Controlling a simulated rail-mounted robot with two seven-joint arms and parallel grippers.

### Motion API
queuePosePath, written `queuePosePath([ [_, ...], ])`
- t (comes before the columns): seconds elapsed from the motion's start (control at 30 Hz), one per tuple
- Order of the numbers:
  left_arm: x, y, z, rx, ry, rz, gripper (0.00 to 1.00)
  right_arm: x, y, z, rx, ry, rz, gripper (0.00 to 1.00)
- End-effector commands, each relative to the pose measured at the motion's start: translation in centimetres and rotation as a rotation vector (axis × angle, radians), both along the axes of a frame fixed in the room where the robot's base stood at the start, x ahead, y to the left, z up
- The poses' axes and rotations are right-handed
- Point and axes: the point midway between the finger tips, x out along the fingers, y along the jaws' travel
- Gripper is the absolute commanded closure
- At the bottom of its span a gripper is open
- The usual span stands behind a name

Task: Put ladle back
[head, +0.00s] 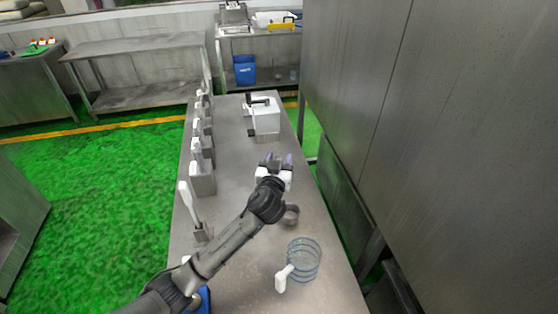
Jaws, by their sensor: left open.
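My left gripper (276,161) is open above the steel table (240,180), with nothing seen between its fingers. Its arm crosses the table from the lower left. A small round metal cup (291,214), possibly the ladle, is beside my left wrist; the arm may hide part of it. A white-handled tool (187,196) stands upright at the table's left edge. Several more white-handled tools stand in grey holders (203,180) farther along that edge. I cannot tell which of these is the ladle. My right gripper is out of view.
A white box-like device (264,118) stands at the far end. A tall metal wall (400,120) bounds the right side. Green floor (90,190) lies open to the left.

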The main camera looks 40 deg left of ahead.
Motion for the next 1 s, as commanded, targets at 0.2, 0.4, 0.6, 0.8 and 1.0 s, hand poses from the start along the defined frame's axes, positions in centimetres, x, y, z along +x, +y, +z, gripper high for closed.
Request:
queuePosePath([
  [0.2, -2.3, -1.4, 0.2, -0.003, 0.001, -0.002, 0.51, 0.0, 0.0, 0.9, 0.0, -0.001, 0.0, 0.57],
  [0.4, -5.7, -3.4, 0.2, -0.003, -0.001, -0.001, 0.51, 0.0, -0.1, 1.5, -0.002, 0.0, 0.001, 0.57],
  [0.6, -8.3, -5.0, 0.0, -0.003, -0.001, -0.001, 0.51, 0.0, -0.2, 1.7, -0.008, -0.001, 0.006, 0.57],
  [0.8, -9.9, -5.9, 0.0, -0.002, -0.001, 0.0, 0.51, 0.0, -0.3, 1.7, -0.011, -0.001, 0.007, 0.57],
  [1.0, -10.4, -6.1, 0.0, -0.001, 0.002, 0.0, 0.51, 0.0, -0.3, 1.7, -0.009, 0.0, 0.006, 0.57],
])
